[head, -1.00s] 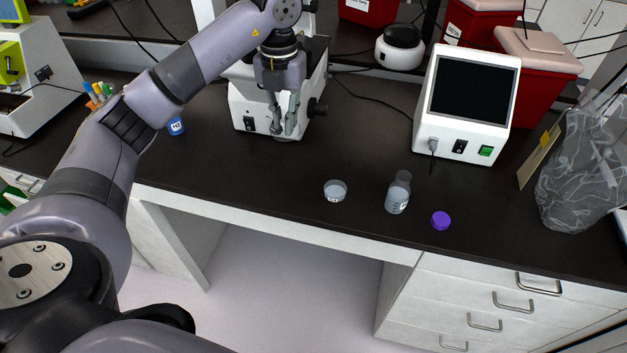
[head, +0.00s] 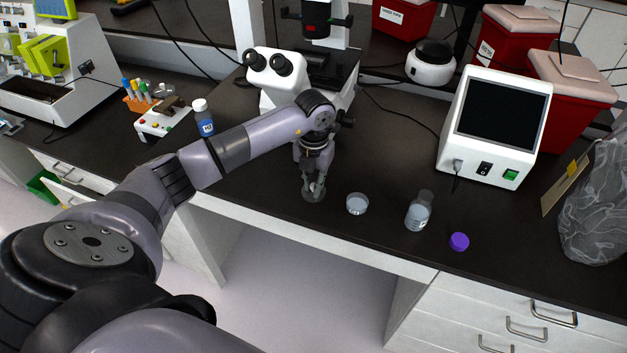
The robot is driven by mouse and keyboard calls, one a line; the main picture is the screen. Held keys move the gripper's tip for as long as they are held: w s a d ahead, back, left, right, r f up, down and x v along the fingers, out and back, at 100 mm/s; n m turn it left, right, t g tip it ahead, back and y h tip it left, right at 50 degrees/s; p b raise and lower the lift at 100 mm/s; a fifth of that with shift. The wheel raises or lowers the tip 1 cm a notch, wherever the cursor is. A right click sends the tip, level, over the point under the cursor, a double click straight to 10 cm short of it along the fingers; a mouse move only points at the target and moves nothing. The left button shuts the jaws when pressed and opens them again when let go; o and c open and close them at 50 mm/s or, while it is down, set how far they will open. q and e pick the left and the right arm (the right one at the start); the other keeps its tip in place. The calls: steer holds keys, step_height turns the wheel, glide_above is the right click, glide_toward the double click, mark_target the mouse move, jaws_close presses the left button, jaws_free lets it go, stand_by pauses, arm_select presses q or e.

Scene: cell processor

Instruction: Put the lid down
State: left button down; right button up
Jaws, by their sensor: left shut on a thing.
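My left gripper (head: 314,184) points down near the front edge of the bench and is shut on a clear round lid (head: 313,197). The lid is flat and at or just above the dark bench top; I cannot tell whether it touches. An open clear dish (head: 357,204) stands just right of the lid, apart from it. My right gripper is not in view.
A clear bottle (head: 418,212) and a purple cap (head: 459,241) stand right of the dish. A white microscope (head: 277,75) is behind my left gripper, and a white box with a screen (head: 495,125) is at the right. A blue-labelled bottle (head: 205,122) is at the left.

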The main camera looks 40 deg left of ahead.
arm_select(q)
steer(key=shift+f, duration=0.2)
steer(key=c, duration=2)
jaws_free()
steer(key=shift+r, duration=0.1)
steer(key=o, duration=0.4)
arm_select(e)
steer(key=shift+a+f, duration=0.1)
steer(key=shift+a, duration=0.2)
arm_select(q)
steer(key=shift+r, duration=0.35)
step_height(320, 180, up, 12)
steer(key=b, duration=0.3)
steer(key=shift+f+b, duration=0.2)
steer(key=shift+b, duration=0.2)
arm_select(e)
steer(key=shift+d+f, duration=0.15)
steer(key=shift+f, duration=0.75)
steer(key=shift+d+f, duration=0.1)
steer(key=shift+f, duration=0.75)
